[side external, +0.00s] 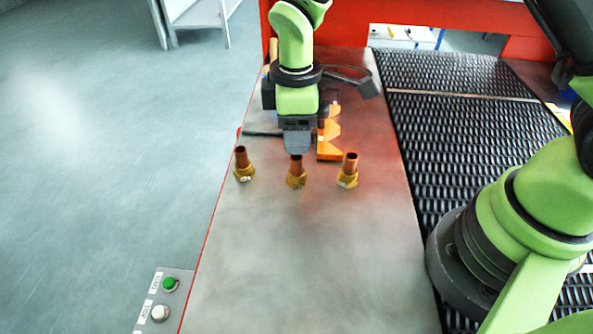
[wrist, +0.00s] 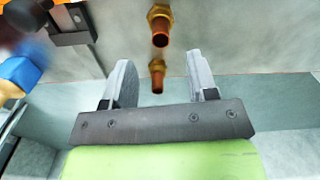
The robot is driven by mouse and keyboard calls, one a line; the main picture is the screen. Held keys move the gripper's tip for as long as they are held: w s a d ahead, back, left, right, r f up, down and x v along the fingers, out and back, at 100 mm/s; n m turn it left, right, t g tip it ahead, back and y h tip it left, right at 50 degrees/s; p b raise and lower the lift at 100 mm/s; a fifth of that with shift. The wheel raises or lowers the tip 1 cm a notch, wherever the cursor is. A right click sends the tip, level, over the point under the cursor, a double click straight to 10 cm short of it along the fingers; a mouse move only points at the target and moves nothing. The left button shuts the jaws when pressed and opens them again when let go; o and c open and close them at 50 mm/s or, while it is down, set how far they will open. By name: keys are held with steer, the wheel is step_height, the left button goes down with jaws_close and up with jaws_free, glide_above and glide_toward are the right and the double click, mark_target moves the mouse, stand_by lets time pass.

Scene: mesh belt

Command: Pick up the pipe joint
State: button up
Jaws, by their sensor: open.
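Three brass-and-copper pipe joints stand upright in a row on the metal table in the side view: left (side external: 243,166), middle (side external: 296,174) and right (side external: 348,172). My gripper (side external: 297,150) points down over the middle joint, close to its top. Contact cannot be told from this angle. In the wrist view my gripper (wrist: 161,62) has its two fingers apart. One pipe joint (wrist: 157,75) shows in the gap between them, and another pipe joint (wrist: 160,26) is beyond the fingertips at the top. Neither is gripped.
An orange notched piece (side external: 328,145) stands just right of my gripper. A black mesh belt (side external: 475,130) runs along the right. A panel with green and white buttons (side external: 163,298) is at the lower left. The table's front (side external: 305,265) is clear.

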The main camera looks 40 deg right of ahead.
mark_target(296, 157)
step_height(296, 157, down, 7)
steer(key=shift+s, duration=0.1)
stand_by(0.3)
steer(key=shift+c, duration=0.3)
jaws_close()
